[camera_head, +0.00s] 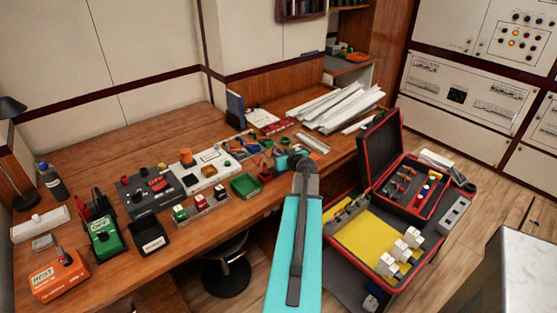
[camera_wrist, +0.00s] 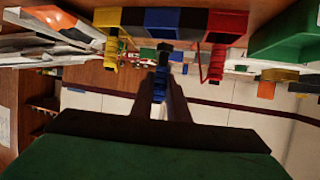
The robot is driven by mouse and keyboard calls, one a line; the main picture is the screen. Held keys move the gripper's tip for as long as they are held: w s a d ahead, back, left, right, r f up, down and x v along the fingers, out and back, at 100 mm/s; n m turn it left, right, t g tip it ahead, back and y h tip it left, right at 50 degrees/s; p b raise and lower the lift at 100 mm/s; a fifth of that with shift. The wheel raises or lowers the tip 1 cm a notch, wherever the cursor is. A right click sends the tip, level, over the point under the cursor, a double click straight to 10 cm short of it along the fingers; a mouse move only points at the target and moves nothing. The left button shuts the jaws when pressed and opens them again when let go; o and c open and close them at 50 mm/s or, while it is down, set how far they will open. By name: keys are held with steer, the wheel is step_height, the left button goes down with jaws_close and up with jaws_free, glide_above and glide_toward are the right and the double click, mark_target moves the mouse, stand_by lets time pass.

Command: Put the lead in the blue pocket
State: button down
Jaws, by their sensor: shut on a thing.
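In the wrist view, which appears upside down, my gripper (camera_wrist: 163,85) is shut on a blue lead (camera_wrist: 162,78), just below the pockets in the picture. A blue pocket (camera_wrist: 176,23) stands in the middle of a row, between a yellow pocket (camera_wrist: 120,17) and a red pocket (camera_wrist: 227,25). The lead's dark end reaches towards the blue pocket; I cannot tell whether it is inside. A yellow lead (camera_wrist: 111,48) and a red lead (camera_wrist: 216,62) hang at their own pockets. In the head view, my gripper (camera_head: 304,163) is at the desk's front edge, and my arm hides much there.
A green tray (camera_head: 245,186) stands left of my gripper on the wooden desk (camera_head: 95,167); papers (camera_head: 335,107) lie behind it to the right. An open red-trimmed case (camera_head: 375,235) with yellow lining is on the right. Devices crowd the desk's left half.

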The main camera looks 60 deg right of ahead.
stand_by(0.3)
steer(key=shift+w+d+p, duration=0.25)
steer(key=shift+d+p, duration=0.15)
steer(key=shift+d, duration=0.05)
steer(key=shift+a+f, duration=0.1)
steer(key=shift+f, duration=1.7)
steer(key=shift+f, duration=0.15)
steer(key=c, duration=1.7)
jaws_free()
steer(key=shift+r, duration=0.2)
steer(key=shift+b+v, duration=0.55)
steer(key=shift+v, duration=1.25)
steer(key=shift+b+v, duration=1.1)
steer(key=shift+v, duration=3.15)
steer(key=shift+s+f, duration=0.15)
steer(key=shift+f, duration=0.05)
